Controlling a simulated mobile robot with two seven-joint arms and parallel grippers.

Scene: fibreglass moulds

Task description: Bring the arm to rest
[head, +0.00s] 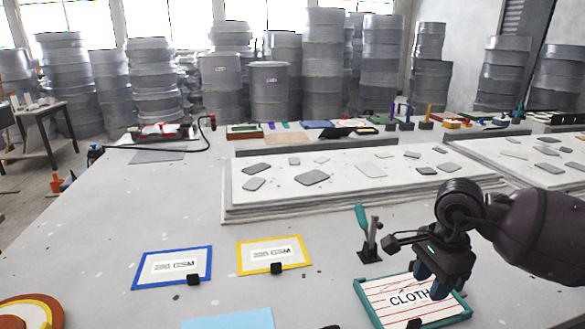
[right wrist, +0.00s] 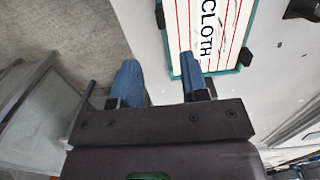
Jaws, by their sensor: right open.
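My right arm (head: 535,232) comes in from the right of the head view. Its right gripper (head: 431,280) points down over the teal-framed board lettered CLOTH (head: 385,303). In the right wrist view the two blue fingers of the gripper (right wrist: 160,68) stand apart with nothing between them. The CLOTH board (right wrist: 222,62) shows there beyond the right finger. I cannot tell the exact height of the gripper above the board. My left gripper is not in view.
A teal-handled clamp (head: 366,234) stands just left of my right gripper. A blue-framed card (head: 140,279) and a yellow-framed card (head: 245,265) lie on the grey table (head: 130,225). A white mould slab (head: 300,163) with grey pieces lies behind. Several drum stacks (head: 325,70) stand at the back.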

